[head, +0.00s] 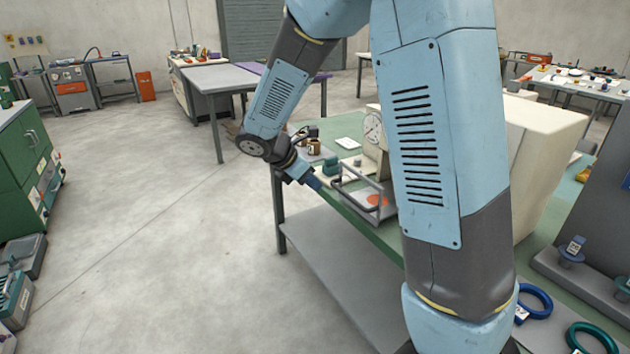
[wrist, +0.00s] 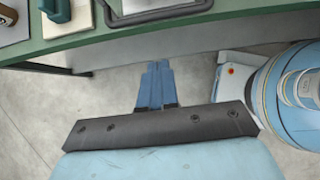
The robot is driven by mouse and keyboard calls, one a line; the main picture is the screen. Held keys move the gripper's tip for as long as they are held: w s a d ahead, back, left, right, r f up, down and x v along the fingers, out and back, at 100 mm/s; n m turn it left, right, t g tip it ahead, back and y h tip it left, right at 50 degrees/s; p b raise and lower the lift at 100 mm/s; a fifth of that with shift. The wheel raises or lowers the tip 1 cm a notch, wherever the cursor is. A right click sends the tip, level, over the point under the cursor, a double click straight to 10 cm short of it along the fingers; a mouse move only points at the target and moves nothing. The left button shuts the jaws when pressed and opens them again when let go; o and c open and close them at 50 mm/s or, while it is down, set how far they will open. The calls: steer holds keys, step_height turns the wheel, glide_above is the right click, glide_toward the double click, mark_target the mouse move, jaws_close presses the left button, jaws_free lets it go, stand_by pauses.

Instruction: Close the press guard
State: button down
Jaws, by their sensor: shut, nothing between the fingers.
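The press guard (head: 364,178) is a grey tubular frame at the near edge of the green bench, beside the cream press with a round dial gauge (head: 373,127). My arm hides part of the press. In the wrist view a grey bar of the guard (wrist: 157,17) runs along the bench edge at the top. My gripper (head: 315,183) is left of the guard, off the bench edge, and appears apart from it. In the wrist view its blue fingers (wrist: 157,66) are together and empty, pointing toward the bench. I cannot tell the guard's exact angle.
The green bench edge (wrist: 187,33) lies just beyond my fingertips. A teal-topped block (wrist: 57,10) stands left of the guard in the wrist view. An orange-red patch (head: 377,199) shows within the frame. A lower shelf (head: 340,270) sits under the bench.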

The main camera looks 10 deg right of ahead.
steer(key=d+r+x, duration=0.1)
steer(key=d+x, duration=0.1)
steer(key=x, duration=0.8)
steer(key=shift+w+r, duration=0.2)
steer(key=shift+w, duration=0.05)
